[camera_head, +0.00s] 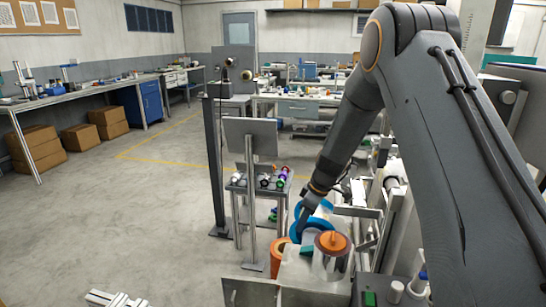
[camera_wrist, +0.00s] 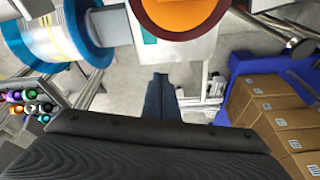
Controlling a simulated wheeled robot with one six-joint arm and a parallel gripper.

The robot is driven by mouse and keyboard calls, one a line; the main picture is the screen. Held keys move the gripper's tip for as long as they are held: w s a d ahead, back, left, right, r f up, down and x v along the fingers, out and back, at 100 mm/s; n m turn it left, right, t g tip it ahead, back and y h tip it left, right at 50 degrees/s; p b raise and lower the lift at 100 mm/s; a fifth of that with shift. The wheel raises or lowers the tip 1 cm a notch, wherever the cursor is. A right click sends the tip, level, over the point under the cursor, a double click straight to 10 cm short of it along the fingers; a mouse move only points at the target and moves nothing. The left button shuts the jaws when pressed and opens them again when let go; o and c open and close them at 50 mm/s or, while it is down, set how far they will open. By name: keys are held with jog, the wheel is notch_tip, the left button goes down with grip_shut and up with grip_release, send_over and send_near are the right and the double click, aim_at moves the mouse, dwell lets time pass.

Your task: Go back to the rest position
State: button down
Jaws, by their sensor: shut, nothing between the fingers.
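My gripper (camera_head: 303,222) points down beside the film reels in the head view. Its fingers (camera_wrist: 160,100) are together and hold nothing in the wrist view. A blue-rimmed reel (camera_head: 321,207) lies behind and beside the fingers, and it shows at the upper left of the wrist view (camera_wrist: 84,32). An orange-topped reel (camera_head: 332,241) is just right of the gripper, and an orange disc (camera_wrist: 182,14) shows at the top of the wrist view. I cannot tell from these views whether the fingers touch a reel. My arm covers part of the machine behind.
A small rack (camera_head: 262,181) with several coloured rolls stands left of the gripper. A metal panel on a post (camera_head: 250,138) rises in front of it. Cardboard boxes (camera_wrist: 265,95) are in a blue frame (camera_wrist: 240,66) at the right of the wrist view. The floor at left is open.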

jog(key=s+d+r+m+h, duration=0.1)
jog(key=s+r+m, duration=0.3)
jog(key=s, duration=0.7)
jog(key=s+d+r+m+h, duration=0.1)
jog(key=s+d+r+m, duration=0.3)
jog(key=s, duration=0.7)
jog(key=s+d+r+m+g+h, duration=0.1)
jog(key=s+r+m, duration=0.3)
jog(key=s, duration=0.8)
jog(key=shift+d+r+m+p, duration=0.3)
jog(key=shift+d, duration=0.55)
